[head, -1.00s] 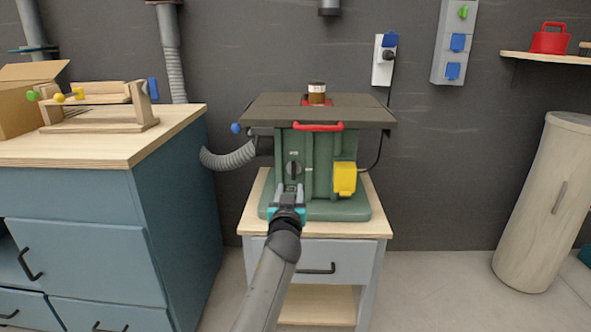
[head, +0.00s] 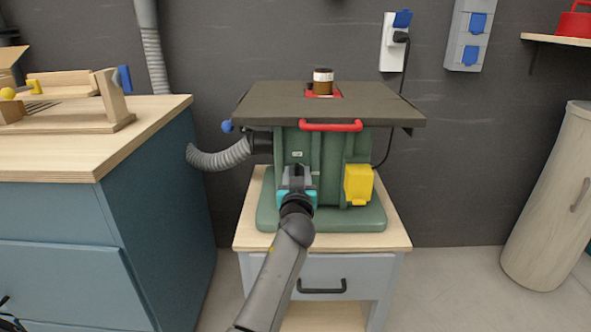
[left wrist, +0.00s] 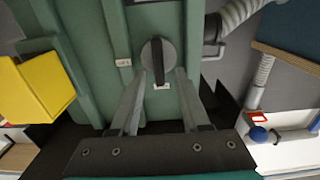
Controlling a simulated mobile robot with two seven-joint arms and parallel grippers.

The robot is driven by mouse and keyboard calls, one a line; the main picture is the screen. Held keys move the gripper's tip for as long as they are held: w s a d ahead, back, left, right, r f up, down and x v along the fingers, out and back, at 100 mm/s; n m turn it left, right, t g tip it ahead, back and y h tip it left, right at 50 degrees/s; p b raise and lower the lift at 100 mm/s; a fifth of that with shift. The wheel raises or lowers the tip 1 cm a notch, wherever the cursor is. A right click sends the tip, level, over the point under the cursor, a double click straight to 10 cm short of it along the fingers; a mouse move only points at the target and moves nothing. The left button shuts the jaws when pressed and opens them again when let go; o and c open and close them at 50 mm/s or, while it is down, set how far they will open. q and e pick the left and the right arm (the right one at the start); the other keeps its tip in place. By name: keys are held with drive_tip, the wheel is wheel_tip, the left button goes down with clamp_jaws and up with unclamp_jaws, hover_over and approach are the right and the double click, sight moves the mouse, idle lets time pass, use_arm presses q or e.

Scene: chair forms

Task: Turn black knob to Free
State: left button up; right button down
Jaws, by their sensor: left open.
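The black knob (left wrist: 157,62) is on the front of the green machine (left wrist: 95,40), seen in the left wrist view as a dark bar on a grey round dial. My left gripper (left wrist: 160,75) is open, with its two fingers reaching toward the knob, one on each side of its lower part. I cannot tell if they touch it. A small label (left wrist: 124,62) sits beside the knob; another is partly cut off below it. In the head view my left gripper (head: 298,172) is in front of the green machine (head: 333,150) and hides the knob. My right gripper is not in view.
A yellow box (head: 358,184) sticks out right of the gripper, and a red handle (head: 331,125) is above. The dark table top (head: 270,108) overhangs the machine. A grey hose (head: 220,157) runs at its left, near the blue cabinet (head: 160,210).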

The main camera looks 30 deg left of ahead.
use_arm(q)
drive_tip(key=shift+c, duration=0.2)
clamp_jaws()
idle(0.3)
